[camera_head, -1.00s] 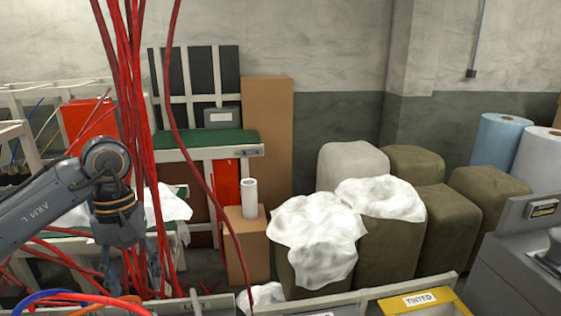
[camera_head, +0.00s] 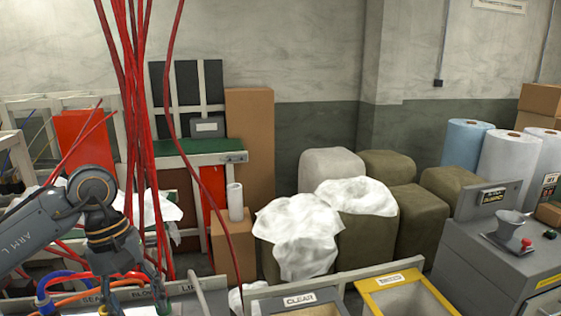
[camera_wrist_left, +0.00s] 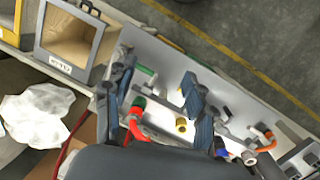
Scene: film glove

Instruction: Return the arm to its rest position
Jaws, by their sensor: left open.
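My left arm (camera_head: 45,225), marked ARM L, comes in from the left in the head view and bends down at its dark joint. My right gripper is in neither view.
Red hoses (camera_head: 138,130) hang close beside the left gripper. A CLEAR bin (camera_head: 299,300) and a yellow-framed bin (camera_head: 405,295) stand at the lower middle. A grey machine (camera_head: 500,260) stands at the right. White film (camera_head: 300,235) lies over sacks behind.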

